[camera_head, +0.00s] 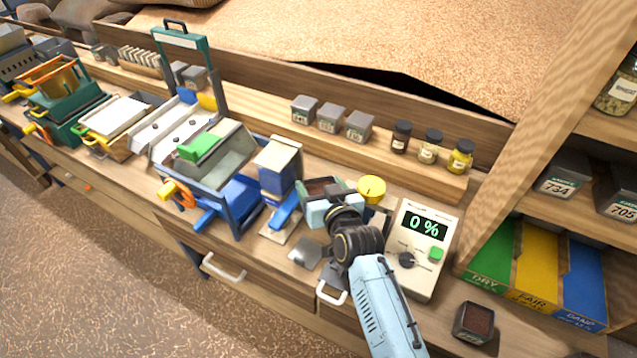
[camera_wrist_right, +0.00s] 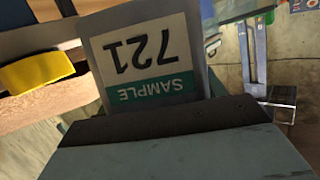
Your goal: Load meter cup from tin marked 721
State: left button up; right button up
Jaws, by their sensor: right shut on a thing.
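My right gripper (camera_head: 332,206) is shut on the tin marked 721, above the bench just left of the meter. In the right wrist view the tin (camera_wrist_right: 192,84) fills the upper middle, its "SAMPLE 721" label upside down in the picture, behind the dark finger. In the head view the open top of the held tin (camera_head: 322,186) shows brown contents. My left gripper is out of view.
A dark square container (camera_head: 474,322) with brown contents sits at the bench's front right. Small tins (camera_head: 330,118) and jars (camera_head: 430,148) line the back ledge. Tins 734 (camera_head: 562,180) and 705 (camera_head: 618,195) sit on the right shelf.

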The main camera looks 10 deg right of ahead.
aim_at(322, 187)
jog(key=shift+s+d+f+m+t, duration=0.15)
jog(key=shift+s+d+f+t, duration=0.1)
jog(key=shift+d+f, duration=0.3)
jog(key=shift+s+d+f+m+t, duration=0.15)
jog(key=shift+s+d+f, duration=0.15)
jog(key=shift+f, duration=0.35)
jog(key=shift+w, duration=0.1)
jog(key=shift+s+d+r, duration=0.1)
jog(key=shift+s+d, duration=0.1)
jog(key=shift+s, duration=0.05)
jog(key=shift+s+d+r+m+t+y+b, duration=0.15)
jog(key=shift+r+m+t+y+b, duration=0.35)
jog(key=shift+b, duration=0.7)
jog(key=shift+s+d+r+m+t+y+b, duration=0.15)
jog(key=shift+r+m+t+b, duration=0.35)
jog(key=shift+m+t+b, duration=0.55)
dwell(0.5)
jog(key=shift+s+d+r+m+t+b, duration=0.1)
jog(key=shift+d+r+m+t+b, duration=0.3)
jog(key=shift+b, duration=0.6)
jog(key=shift+s+d+r+m+t+b, duration=0.2)
jog(key=shift+m+t+b, duration=0.4)
jog(key=shift+b, duration=0.4)
jog(key=shift+s+d+r+m+t+b, duration=0.1)
jog(key=shift+r+m+t+b, duration=0.35)
jog(key=shift+b, duration=0.55)
dwell(0.7)
